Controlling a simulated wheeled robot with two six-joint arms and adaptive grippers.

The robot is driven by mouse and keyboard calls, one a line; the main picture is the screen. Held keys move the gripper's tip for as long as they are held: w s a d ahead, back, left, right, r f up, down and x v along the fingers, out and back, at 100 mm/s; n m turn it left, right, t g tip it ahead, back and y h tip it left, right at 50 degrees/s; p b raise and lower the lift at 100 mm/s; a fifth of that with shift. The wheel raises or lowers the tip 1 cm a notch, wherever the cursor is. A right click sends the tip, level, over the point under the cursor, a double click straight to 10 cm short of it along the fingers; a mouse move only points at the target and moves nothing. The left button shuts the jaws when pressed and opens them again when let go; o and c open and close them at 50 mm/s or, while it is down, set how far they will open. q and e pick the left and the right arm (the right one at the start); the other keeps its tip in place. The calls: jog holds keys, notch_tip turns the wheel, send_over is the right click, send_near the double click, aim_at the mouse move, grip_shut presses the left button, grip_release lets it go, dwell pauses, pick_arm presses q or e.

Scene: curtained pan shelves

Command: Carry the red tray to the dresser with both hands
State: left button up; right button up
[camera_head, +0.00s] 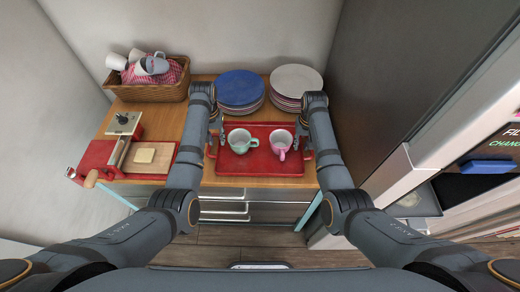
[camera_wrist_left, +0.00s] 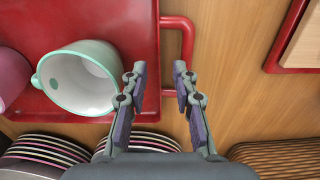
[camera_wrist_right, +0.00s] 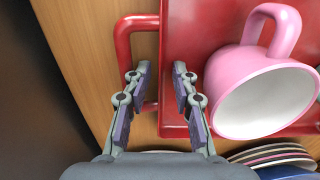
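The red tray (camera_head: 255,167) lies flat on a wooden-topped cabinet (camera_head: 195,85), with a mint-rimmed cup (camera_head: 240,143) and a pink cup (camera_head: 281,142) on it. My left gripper (camera_head: 216,138) is over the tray's left end. In the left wrist view, its fingers (camera_wrist_left: 160,75) are open and apart above the tray edge, beside the red loop handle (camera_wrist_left: 187,45). My right gripper (camera_head: 302,138) is over the right end. In the right wrist view, its open fingers (camera_wrist_right: 160,75) straddle the tray edge near the other handle (camera_wrist_right: 124,50). I cannot tell the fingers' exact height.
Blue plates (camera_head: 239,88) and pale plates (camera_head: 297,80) are stacked behind the tray. A wicker basket (camera_head: 148,92) with cups stands back left. A red-edged board (camera_head: 140,172) lies left of the tray. A dark tall panel (camera_head: 400,80) stands close on the right.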

pick_arm(q)
notch_tip(320, 180, up, 4)
jog(key=shift+r, duration=0.25)
pick_arm(e)
notch_tip(320, 180, up, 12)
dwell(0.4)
pick_arm(q)
jog(key=shift+s+f, duration=0.1)
pick_arm(e)
jog(key=shift+s+f, duration=0.1)
